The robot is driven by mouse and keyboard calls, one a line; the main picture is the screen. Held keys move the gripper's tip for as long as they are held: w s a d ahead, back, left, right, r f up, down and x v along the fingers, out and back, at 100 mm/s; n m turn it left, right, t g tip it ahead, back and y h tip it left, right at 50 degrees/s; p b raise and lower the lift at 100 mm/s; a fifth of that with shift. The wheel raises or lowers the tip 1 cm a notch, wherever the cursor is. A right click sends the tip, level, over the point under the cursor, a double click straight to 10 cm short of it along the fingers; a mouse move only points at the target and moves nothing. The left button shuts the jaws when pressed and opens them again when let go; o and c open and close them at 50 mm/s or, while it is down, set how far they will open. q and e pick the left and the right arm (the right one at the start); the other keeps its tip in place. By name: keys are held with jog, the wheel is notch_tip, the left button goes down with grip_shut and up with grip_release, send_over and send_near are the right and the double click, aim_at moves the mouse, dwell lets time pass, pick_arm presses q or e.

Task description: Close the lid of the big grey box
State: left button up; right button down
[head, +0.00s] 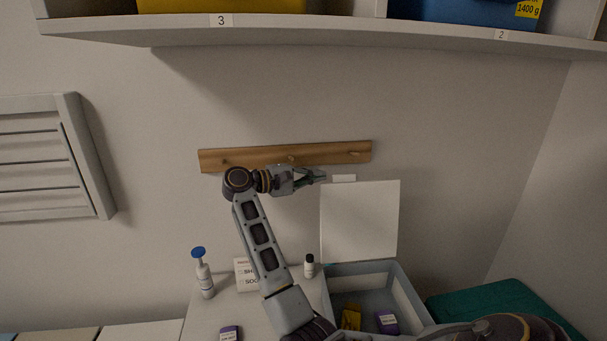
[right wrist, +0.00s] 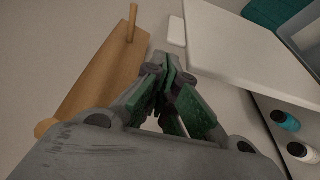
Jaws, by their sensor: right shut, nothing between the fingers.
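The big grey box (head: 402,290) stands low at the right of centre in the head view. Its pale lid (head: 360,222) stands upright and open against the wall behind it; a small white tab (head: 344,178) shows at its top edge. In the right wrist view, the lid (right wrist: 245,50) fills the upper right. My right gripper (head: 322,176) is shut and empty, just left of the tab, near the lid's top left corner. Its closed fingers also show in the right wrist view (right wrist: 166,72). My left gripper is not in view.
A wooden peg rail (head: 285,157) is on the wall behind my right gripper. A shelf (head: 300,33) crosses above. A purple item (head: 387,322) and a yellow item (head: 351,317) lie in the box. A pump bottle (head: 205,279) and a small bottle (head: 309,266) stand to its left.

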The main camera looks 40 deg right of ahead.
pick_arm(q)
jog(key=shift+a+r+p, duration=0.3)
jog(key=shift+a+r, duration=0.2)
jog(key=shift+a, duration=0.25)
pick_arm(e)
jog(key=x, duration=0.2)
jog(key=shift+d, duration=0.3)
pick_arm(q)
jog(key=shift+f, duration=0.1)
pick_arm(e)
jog(key=shift+s, duration=0.1)
